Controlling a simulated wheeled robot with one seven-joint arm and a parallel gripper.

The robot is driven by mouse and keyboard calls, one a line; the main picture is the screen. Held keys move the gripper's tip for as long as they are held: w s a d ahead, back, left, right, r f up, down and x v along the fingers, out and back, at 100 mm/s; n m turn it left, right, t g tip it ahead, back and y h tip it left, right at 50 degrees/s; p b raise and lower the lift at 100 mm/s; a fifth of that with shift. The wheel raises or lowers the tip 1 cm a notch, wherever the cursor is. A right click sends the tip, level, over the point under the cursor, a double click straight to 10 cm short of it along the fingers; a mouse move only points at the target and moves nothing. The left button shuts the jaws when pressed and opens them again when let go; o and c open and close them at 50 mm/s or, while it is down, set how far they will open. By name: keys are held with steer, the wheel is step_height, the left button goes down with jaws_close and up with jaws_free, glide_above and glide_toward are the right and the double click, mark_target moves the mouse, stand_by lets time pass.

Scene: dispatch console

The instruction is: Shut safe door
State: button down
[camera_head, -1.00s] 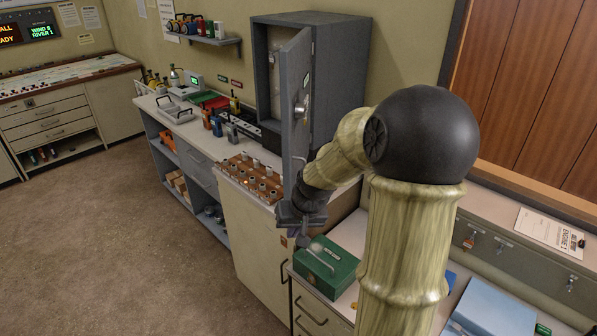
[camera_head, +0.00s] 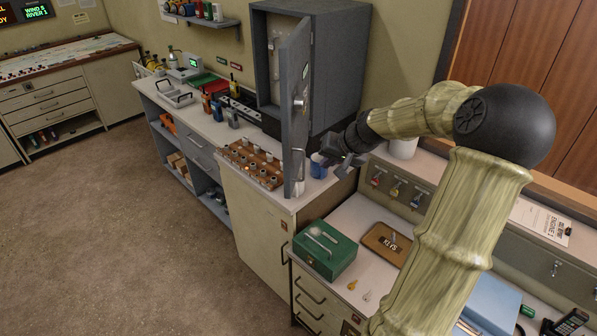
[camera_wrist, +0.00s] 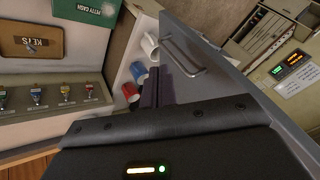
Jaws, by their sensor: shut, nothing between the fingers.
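The grey safe (camera_head: 345,75) stands on the counter against the back wall. Its door (camera_head: 292,95) is swung wide open and sticks out toward the front, so the interior shows at its left. In the wrist view, a grey panel with a bar handle, apparently the door (camera_wrist: 225,72), runs diagonally right of the fingers. My gripper (camera_head: 340,160) is to the right of the door, low near its outer end and beside the mugs. In the wrist view its dark fingers (camera_wrist: 157,86) are together and empty. I cannot tell whether they touch the door.
A blue mug (camera_head: 318,166) stands close to my gripper; white and red mugs (camera_wrist: 130,92) also show beside the fingers in the wrist view. A wooden block of stamps (camera_head: 250,165) lies left of the door. A green cash box (camera_head: 325,250) and a key tray (camera_head: 387,243) are in front.

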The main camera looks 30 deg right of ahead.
steer(key=p, duration=0.3)
glide_toward(292, 176)
step_height(292, 176, down, 3)
steer(key=d, duration=0.2)
steer(key=w+a+p, duration=0.2)
steer(key=a+p, duration=0.1)
steer(key=shift+w+f, duration=0.1)
steer(key=shift+f, duration=0.2)
steer(key=shift+w+a, duration=0.1)
steer(key=shift+w, duration=0.05)
